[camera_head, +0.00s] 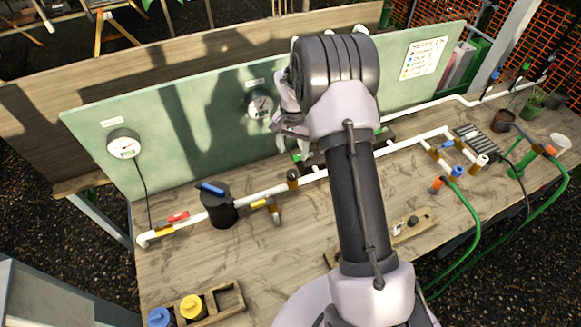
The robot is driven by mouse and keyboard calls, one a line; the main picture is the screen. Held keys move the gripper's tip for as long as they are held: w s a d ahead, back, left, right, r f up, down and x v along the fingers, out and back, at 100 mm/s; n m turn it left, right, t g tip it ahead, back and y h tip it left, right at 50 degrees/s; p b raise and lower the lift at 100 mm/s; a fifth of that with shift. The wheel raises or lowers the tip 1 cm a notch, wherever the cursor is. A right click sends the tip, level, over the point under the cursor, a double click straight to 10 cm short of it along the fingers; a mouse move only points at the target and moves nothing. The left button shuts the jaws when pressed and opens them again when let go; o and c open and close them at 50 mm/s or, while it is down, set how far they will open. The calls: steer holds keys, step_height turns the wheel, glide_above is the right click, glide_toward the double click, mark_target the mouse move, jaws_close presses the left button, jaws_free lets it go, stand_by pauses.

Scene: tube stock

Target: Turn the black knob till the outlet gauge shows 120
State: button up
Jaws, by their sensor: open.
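Two round white gauges are on the green panel (185,130). One gauge (124,144) is at the left, and the other (260,104) is near the middle, just left of my gripper. Their labels and readings are too small to read, so I cannot tell which is the outlet gauge. My gripper (282,128) is open in front of the panel, above the white pipe (262,193). I cannot make out the black knob for certain; my wrist and arm cover part of the pipe line. Dark green parts (304,163) show just below the gripper.
A wooden tray (238,298) holding blue and yellow caps is at the front left. Green hoses (474,222) and a dark rack (478,141) are at right.

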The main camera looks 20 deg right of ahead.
mark_target(292, 173)
step_height(292, 173, down, 12)
steer(key=shift+w+r, duration=0.15)
steer(key=shift+r, duration=0.05)
jaws_close()
steer(key=shift+b, duration=0.3)
